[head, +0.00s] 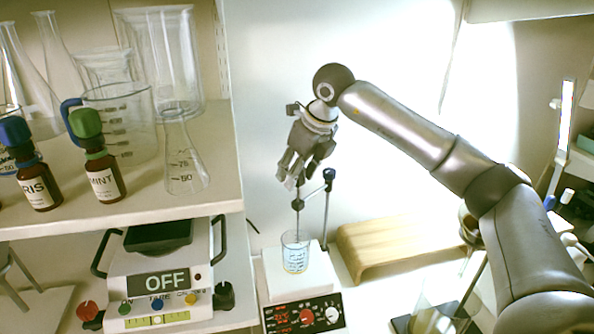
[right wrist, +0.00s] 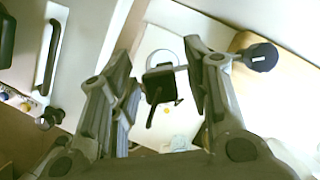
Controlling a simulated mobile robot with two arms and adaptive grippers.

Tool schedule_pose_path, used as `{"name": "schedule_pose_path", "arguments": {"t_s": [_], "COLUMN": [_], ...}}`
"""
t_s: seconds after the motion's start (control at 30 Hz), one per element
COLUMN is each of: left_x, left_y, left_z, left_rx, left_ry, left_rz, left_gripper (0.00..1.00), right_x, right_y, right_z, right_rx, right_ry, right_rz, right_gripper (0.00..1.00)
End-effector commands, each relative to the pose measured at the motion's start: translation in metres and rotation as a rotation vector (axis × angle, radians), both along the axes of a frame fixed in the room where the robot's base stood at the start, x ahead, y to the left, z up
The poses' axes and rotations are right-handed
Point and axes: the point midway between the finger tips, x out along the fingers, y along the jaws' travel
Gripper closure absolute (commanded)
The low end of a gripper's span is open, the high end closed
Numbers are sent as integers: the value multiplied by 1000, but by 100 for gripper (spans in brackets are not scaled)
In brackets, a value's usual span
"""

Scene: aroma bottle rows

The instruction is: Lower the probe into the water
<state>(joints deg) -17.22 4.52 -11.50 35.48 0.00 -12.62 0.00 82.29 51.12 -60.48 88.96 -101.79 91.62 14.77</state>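The probe (head: 298,207) is a thin upright rod on an arm of a stand post with a round dark knob (head: 329,174). Its lower end is near the rim of a small glass beaker (head: 295,262) with bluish markings. I cannot tell whether the tip touches water. The beaker stands on a white stirrer plate (head: 318,281). My right gripper (head: 291,180) points down over the probe's top. In the right wrist view, its fingers (right wrist: 160,88) are apart on either side of the black probe holder (right wrist: 158,84), with visible gaps. My left gripper is not in view.
A shelf (head: 190,203) at the left holds glassware and brown bottles with blue and green caps. Below it is a scale (head: 160,283) reading OFF. A wooden stand (head: 385,248) is right of the stirrer. The wall behind my gripper is clear.

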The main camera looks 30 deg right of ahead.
Motion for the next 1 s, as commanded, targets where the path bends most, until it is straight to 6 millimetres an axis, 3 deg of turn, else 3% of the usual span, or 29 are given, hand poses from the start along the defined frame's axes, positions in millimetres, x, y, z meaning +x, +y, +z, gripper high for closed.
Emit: {"name": "schedule_pose_path", "arguments": {"t_s": [0.33,0.8,1.0], "left_x": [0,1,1], "left_y": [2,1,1], "left_z": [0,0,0], "left_rx": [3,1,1], "left_ry": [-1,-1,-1], "left_rz": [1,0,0], "left_gripper": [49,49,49], "right_x": [-2,-35,-42], "right_y": [-1,-13,-15], "right_z": [9,92,109], "right_rx": [0,0,0], "right_ry": [-2,-4,-1], "right_rz": [0,0,0], "right_gripper": [55,55,55]}}
